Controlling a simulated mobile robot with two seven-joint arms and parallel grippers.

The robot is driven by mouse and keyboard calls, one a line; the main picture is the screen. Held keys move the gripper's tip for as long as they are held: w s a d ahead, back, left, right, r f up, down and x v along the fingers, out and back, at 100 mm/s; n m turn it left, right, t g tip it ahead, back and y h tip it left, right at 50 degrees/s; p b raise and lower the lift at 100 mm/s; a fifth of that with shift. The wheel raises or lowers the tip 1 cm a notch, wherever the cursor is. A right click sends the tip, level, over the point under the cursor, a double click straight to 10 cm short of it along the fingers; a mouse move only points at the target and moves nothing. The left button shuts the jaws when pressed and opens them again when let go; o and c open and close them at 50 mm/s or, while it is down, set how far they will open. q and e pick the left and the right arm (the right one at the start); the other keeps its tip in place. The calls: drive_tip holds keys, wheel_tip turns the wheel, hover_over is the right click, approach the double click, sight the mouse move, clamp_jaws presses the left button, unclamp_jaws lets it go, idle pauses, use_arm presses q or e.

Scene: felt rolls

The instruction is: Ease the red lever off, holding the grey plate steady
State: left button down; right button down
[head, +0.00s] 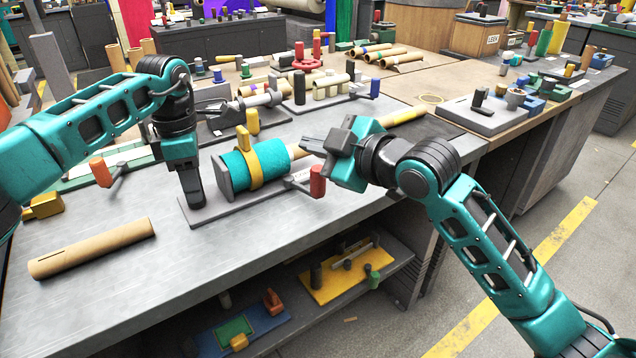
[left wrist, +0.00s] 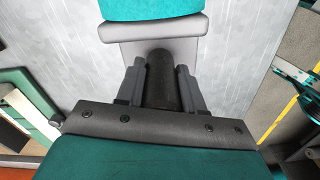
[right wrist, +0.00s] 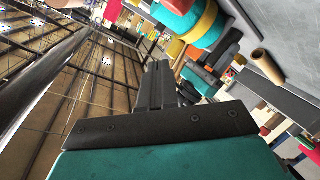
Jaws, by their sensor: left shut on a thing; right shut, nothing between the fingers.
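The grey plate (head: 240,212) lies on the metal bench and carries a teal felt roll (head: 262,160) under a yellow clamp (head: 247,160). The red lever (head: 317,181) stands at the plate's right end on a grey arm. My left gripper (head: 193,200) points down at the plate's left end, shut on a dark post; the post (left wrist: 160,80) shows between its fingers in the left wrist view. My right gripper (head: 322,147) is shut and empty, above the red lever and apart from it. Its closed fingers also show in the right wrist view (right wrist: 158,85).
A cardboard tube (head: 92,248) lies at the bench's front left. Several fixtures and rolls crowd the back. A lower shelf holds a yellow plate (head: 345,272). The bench front is mostly clear.

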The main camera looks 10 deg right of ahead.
use_arm(q)
drive_tip(key=shift+d+f, duration=0.1)
drive_tip(key=shift+f, duration=0.05)
use_arm(e)
drive_tip(key=w+a+f+g+h, duration=0.1)
drive_tip(key=w+a+f+g, duration=0.1)
drive_tip(key=w+g, duration=0.15)
use_arm(q)
drive_tip(key=shift+s, duration=0.1)
use_arm(e)
wheel_tip(320, 180, up, 3)
drive_tip(key=m+g+h, duration=0.1)
drive_tip(key=g+h, duration=0.4)
drive_tip(key=g, duration=0.1)
hover_over(318, 184)
drive_tip(key=w+d, duration=0.3)
drive_tip(key=d, duration=0.1)
drive_tip(key=shift+g, duration=0.35)
drive_tip(key=shift+s+d+f, duration=0.15)
drive_tip(key=shift+f, duration=1.95)
drive_tip(key=shift+s+d+f, duration=0.1)
drive_tip(key=shift+s+f, duration=0.05)
drive_tip(key=shift+f, duration=1.95)
